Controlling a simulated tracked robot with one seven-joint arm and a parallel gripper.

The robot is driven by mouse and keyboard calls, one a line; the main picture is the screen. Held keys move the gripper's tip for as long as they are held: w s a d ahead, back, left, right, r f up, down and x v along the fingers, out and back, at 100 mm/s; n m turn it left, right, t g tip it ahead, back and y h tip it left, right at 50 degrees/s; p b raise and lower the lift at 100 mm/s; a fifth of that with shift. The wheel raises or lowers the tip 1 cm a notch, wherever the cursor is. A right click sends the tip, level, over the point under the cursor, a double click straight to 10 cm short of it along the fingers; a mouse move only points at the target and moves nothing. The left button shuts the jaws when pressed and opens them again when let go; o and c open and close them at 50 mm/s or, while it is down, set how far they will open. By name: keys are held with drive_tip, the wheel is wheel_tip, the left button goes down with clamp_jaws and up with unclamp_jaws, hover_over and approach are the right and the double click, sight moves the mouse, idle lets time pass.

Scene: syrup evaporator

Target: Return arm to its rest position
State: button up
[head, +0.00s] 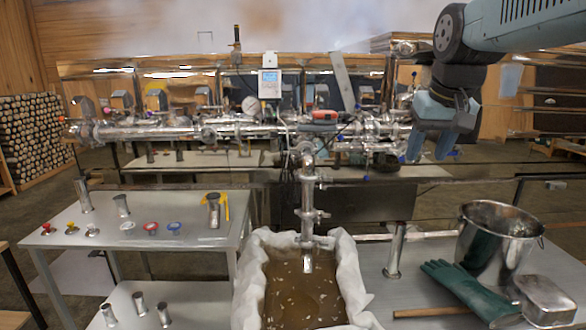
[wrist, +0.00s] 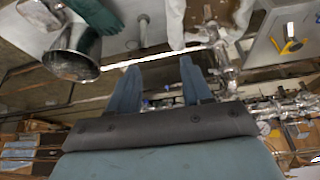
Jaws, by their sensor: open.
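My gripper (head: 432,145) hangs from my arm at the upper right of the head view, with its blue fingers pointing down. It is open and nothing shows between its fingers. It hangs in front of the right end of the evaporator's pipework (head: 245,125), clear above the right-hand table (head: 425,285). In the wrist view the two fingers of my gripper (wrist: 158,85) stand apart, with table, pipes and floor behind them.
A steel bucket (head: 490,245), green gloves (head: 462,285) and a metal box (head: 545,298) are on the right-hand table. A cloth-lined trough (head: 350,275) of brown liquid stands centre. The left table (head: 105,255) holds small cylinders and coloured valve handles. Stacked logs (head: 35,135) stand far left.

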drive_tip(key=s+a+f+t, duration=0.1)
drive_tip(key=s+a+f, duration=0.1)
drive_tip(key=s+f, duration=0.8)
drive_tip(key=shift+s, duration=0.85)
